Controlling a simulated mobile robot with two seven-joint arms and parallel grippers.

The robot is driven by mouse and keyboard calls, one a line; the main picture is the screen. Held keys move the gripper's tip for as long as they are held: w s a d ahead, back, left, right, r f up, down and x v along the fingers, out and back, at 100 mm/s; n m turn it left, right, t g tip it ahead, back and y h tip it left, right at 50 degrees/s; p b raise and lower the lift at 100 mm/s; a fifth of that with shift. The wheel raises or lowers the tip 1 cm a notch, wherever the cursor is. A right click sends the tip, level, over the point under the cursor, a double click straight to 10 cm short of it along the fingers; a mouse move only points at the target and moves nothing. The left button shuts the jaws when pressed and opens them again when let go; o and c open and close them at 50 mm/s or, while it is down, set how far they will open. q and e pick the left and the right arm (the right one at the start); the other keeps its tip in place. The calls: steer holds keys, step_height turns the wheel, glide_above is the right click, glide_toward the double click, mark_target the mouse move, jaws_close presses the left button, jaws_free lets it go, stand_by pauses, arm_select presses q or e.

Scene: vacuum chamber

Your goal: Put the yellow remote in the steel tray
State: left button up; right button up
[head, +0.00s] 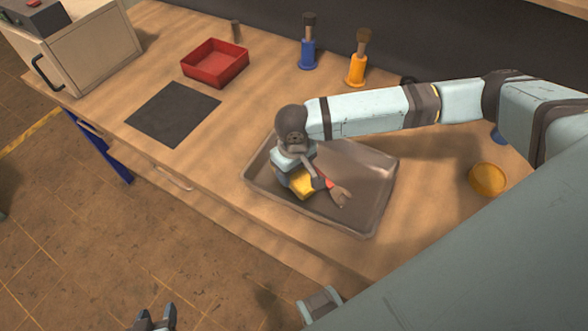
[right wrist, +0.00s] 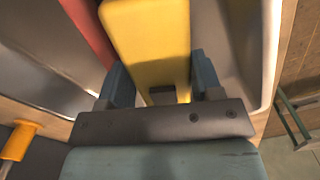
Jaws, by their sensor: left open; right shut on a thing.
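The yellow remote (head: 302,184) is held between the fingers of my right gripper (head: 308,181), inside the outline of the steel tray (head: 382,178). In the right wrist view the yellow remote (right wrist: 150,42) fills the space between the two dark fingers (right wrist: 158,82). I cannot tell whether its underside touches the tray floor. The tray's pale rim (right wrist: 270,55) also shows there. My left gripper (head: 154,318) is open and empty at the bottom edge of the head view, away from the bench.
A red-banded tool with a pale brush-like end (head: 341,197) lies in the tray beside the remote. A red bin (head: 215,64), a dark mat (head: 173,112), a blue-handled brush (head: 308,52), an orange-handled brush (head: 356,70) and a yellow round container (head: 487,179) are on the bench.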

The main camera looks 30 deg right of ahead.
steer(key=shift+f, duration=0.1)
steer(key=o, duration=1.1)
steer(key=shift+c, duration=0.2)
steer(key=shift+r, duration=0.3)
step_height(320, 180, up, 12)
steer(key=p, duration=0.1)
steer(key=shift+f, duration=0.15)
